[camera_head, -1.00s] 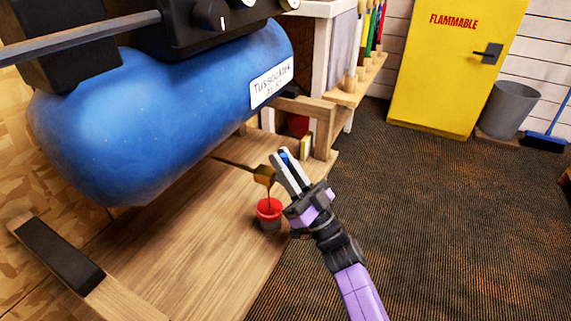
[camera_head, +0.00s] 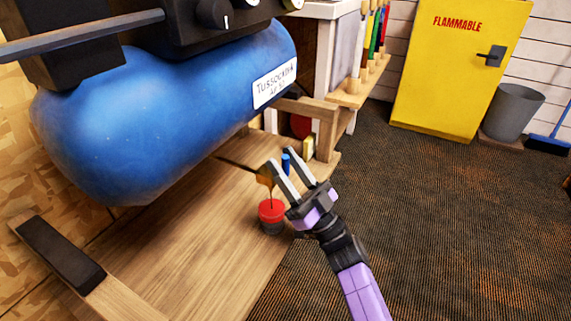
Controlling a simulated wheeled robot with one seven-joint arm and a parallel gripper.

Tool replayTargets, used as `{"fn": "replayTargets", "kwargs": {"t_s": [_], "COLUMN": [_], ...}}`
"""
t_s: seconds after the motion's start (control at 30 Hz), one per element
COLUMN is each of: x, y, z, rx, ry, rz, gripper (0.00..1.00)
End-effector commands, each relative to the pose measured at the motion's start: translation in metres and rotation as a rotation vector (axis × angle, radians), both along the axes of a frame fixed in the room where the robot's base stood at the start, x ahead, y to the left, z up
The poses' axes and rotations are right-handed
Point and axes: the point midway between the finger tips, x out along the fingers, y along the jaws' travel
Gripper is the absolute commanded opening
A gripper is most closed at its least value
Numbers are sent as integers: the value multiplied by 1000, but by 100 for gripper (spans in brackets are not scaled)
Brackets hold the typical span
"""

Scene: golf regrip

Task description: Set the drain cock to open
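The drain cock appears to be the brass-coloured fitting (camera_head: 264,176) at the end of a thin dark pipe under the blue tank (camera_head: 150,130). A small blue piece (camera_head: 286,163), which looks like its handle, shows between the fingers of my gripper (camera_head: 282,158). My gripper is open, with a finger on either side of the blue piece. The left finger partly covers the brass fitting, so how the two parts join is hidden. I cannot tell from this view whether the cock is open or closed.
A red-topped cup (camera_head: 271,212) stands on the wooden platform (camera_head: 190,240) below the fitting, with a thin dark line above it. A wooden support (camera_head: 322,125) stands behind my gripper. Carpeted floor (camera_head: 430,220) to the right is clear; a yellow cabinet (camera_head: 450,80) stands beyond.

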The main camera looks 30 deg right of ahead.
Motion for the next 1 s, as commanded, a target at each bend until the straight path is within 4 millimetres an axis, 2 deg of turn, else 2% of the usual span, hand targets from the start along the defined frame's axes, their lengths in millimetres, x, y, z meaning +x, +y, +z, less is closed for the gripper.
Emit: {"fn": "replayTargets", "kwargs": {"t_s": [0.27, 0.7, 1.0], "x": [-5, -45, -50], "y": [-3, -22, -24], "z": [-5, -50, -56], "rx": [1, 0, 0], "ry": [3, 2, 0], "rz": [-1, -1, 0], "gripper": [37, 37, 37]}}
